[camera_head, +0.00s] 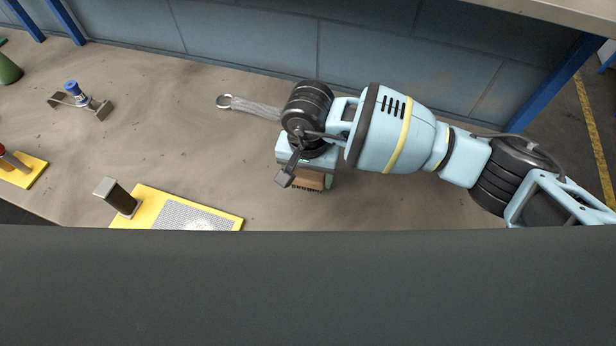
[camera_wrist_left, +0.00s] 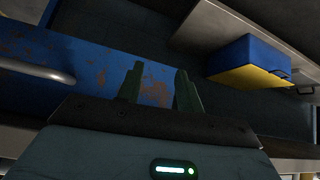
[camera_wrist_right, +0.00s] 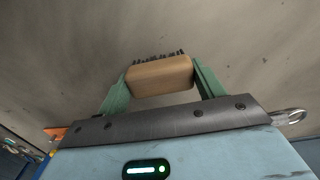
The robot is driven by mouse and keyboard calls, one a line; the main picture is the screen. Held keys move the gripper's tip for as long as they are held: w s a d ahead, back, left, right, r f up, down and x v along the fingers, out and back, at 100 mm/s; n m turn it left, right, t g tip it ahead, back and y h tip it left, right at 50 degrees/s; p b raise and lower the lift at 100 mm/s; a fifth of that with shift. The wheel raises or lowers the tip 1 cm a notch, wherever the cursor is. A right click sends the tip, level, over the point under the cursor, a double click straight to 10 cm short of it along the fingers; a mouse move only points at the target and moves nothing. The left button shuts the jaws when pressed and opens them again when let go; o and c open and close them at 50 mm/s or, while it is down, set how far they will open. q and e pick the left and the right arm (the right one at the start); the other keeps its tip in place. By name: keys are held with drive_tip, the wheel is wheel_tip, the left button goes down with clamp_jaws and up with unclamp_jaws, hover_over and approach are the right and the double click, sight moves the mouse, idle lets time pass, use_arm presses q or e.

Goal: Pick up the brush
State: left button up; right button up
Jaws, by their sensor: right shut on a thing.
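The brush (camera_head: 309,180) has a brown wooden block with dark bristles. In the head view it shows just below my right gripper (camera_head: 308,182), partly hidden by the wrist. In the right wrist view the brush (camera_wrist_right: 160,76) sits between the two green fingers of my right gripper (camera_wrist_right: 160,80), which are shut on its ends. The bristles point away from the palm. I cannot tell whether the brush touches the table. My left gripper (camera_wrist_left: 160,88) is out of the head view; in its wrist view the fingers stand apart with nothing between them.
A yellow-framed plate (camera_head: 150,195) with a mesh and a dark upright block (camera_head: 116,196) lie left on the table. A grey strap with a ring (camera_head: 250,107) lies behind my right gripper. A blue-capped item (camera_head: 76,92) sits far left. A blue-yellow box (camera_wrist_left: 248,62) shows in the left wrist view.

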drive_tip(key=s+a, duration=0.3)
drive_tip(key=s+a+r+b, duration=0.1)
drive_tip(key=s+a, duration=0.2)
drive_tip(key=s, duration=0.1)
drive_tip(key=s+a+r+b, duration=0.1)
drive_tip(key=s+a, duration=0.2)
drive_tip(key=s, duration=0.1)
drive_tip(key=shift+s+a, duration=0.25)
drive_tip(key=shift+a, duration=0.1)
use_arm(q)
drive_tip(key=shift+s+d+f+g, duration=0.1)
drive_tip(key=shift+s+f+g, duration=0.05)
drive_tip(key=shift+s+f, duration=0.4)
drive_tip(key=shift+s+f+g, duration=0.15)
drive_tip(key=shift+s+f, duration=0.15)
drive_tip(key=shift+f, duration=0.45)
use_arm(e)
drive_tip(key=shift+s+a+r, duration=0.1)
drive_tip(key=shift+s+a, duration=0.2)
drive_tip(key=shift+s, duration=0.1)
drive_tip(key=o, duration=0.4)
drive_tip(key=shift+c, duration=1.5)
